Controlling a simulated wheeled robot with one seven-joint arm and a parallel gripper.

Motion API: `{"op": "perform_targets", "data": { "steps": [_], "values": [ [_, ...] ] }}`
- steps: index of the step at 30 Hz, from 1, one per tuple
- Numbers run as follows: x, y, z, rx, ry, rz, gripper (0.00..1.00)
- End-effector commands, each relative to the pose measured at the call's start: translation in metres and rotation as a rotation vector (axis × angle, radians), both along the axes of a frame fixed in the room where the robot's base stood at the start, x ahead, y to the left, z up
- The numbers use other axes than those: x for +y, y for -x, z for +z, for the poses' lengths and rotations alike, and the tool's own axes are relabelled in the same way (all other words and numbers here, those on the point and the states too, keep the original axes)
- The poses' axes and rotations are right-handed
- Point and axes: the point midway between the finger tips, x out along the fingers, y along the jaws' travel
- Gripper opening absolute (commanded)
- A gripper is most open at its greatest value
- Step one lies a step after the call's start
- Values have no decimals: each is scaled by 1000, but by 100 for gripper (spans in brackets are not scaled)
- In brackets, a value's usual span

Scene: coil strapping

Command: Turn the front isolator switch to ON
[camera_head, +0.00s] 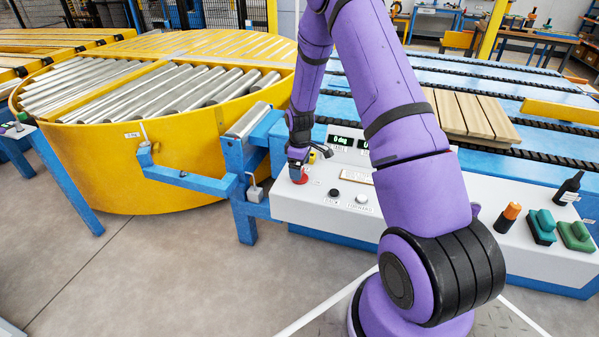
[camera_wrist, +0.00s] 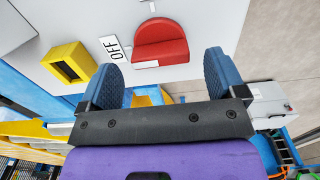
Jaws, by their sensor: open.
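The isolator switch has a red rounded knob (camera_wrist: 161,43) on a pale panel, with an OFF label (camera_wrist: 113,47) to its left in the wrist view. In the head view the red knob (camera_head: 299,178) shows at the left end of the white console, partly under my gripper (camera_head: 297,157). In the wrist view my gripper (camera_wrist: 160,78) is open, its two blue-grey fingers spread wide with nothing between them. The knob lies beyond the fingertips, roughly in line with the gap. I see no contact, but the exact distance is hard to judge.
A yellow square frame (camera_wrist: 68,62) stands left of the knob in the wrist view. The console (camera_head: 400,205) also bears a black button (camera_head: 334,193), a white button (camera_head: 361,199) and green displays (camera_head: 345,140). The yellow roller turntable (camera_head: 160,160) is to the left.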

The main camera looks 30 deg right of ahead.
Motion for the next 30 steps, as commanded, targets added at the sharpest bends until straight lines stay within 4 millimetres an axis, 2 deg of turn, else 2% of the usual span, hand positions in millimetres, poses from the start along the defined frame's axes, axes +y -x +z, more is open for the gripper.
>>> {"op": "perform_targets", "data": {
  "steps": [1, 6, 17, 23, 24, 30],
  "values": [
    [0, 0, -8, 3, 0, 0, 89],
    [0, 0, -21, 1, -1, 0, 89],
    [0, 0, -25, -1, -1, 0, 89],
    [0, 0, -25, 0, 0, 0, 43],
    [0, 0, -25, 0, 0, 0, 40],
    [0, 0, -24, 0, 0, -10, 40]
  ]
}}
